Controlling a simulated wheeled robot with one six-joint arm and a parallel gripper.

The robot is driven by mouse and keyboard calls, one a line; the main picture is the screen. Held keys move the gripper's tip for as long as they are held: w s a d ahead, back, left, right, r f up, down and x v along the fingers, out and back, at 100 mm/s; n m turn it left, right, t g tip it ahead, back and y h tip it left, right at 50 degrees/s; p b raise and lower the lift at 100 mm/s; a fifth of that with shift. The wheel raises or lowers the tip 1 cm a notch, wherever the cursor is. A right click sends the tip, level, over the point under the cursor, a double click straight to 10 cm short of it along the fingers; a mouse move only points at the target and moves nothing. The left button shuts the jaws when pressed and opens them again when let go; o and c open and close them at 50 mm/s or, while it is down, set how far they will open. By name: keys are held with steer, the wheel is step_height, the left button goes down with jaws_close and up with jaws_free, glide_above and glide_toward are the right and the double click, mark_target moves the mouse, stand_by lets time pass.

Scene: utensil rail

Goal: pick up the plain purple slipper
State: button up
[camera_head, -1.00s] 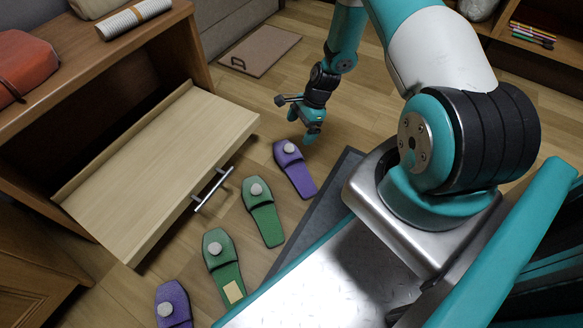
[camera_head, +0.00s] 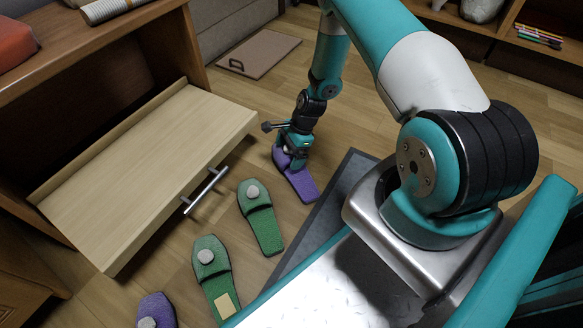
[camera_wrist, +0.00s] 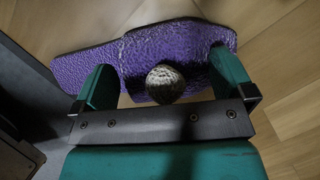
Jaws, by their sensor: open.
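A purple slipper (camera_head: 303,186) lies on the wooden floor beside the grey mat, with no patch visible on it. My gripper (camera_head: 290,150) is low over its strap end. In the wrist view the purple slipper (camera_wrist: 180,42) lies across the jaws, its pale round knob (camera_wrist: 165,83) between the two fingers. My gripper (camera_wrist: 162,60) is open there, and the fingers overlap the slipper in the picture; I cannot tell whether they touch it. A second purple slipper (camera_head: 156,312) is cut off at the bottom edge, so I cannot see whether it is plain.
A green slipper (camera_head: 262,222) and another green slipper with a yellowish patch (camera_head: 213,272) lie to the left. A pulled-out drawer (camera_head: 150,170) with a metal handle (camera_head: 205,191) stands beyond them. A dark grey mat (camera_head: 343,190) lies right of the slipper.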

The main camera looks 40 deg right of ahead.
steer(key=c, duration=0.9)
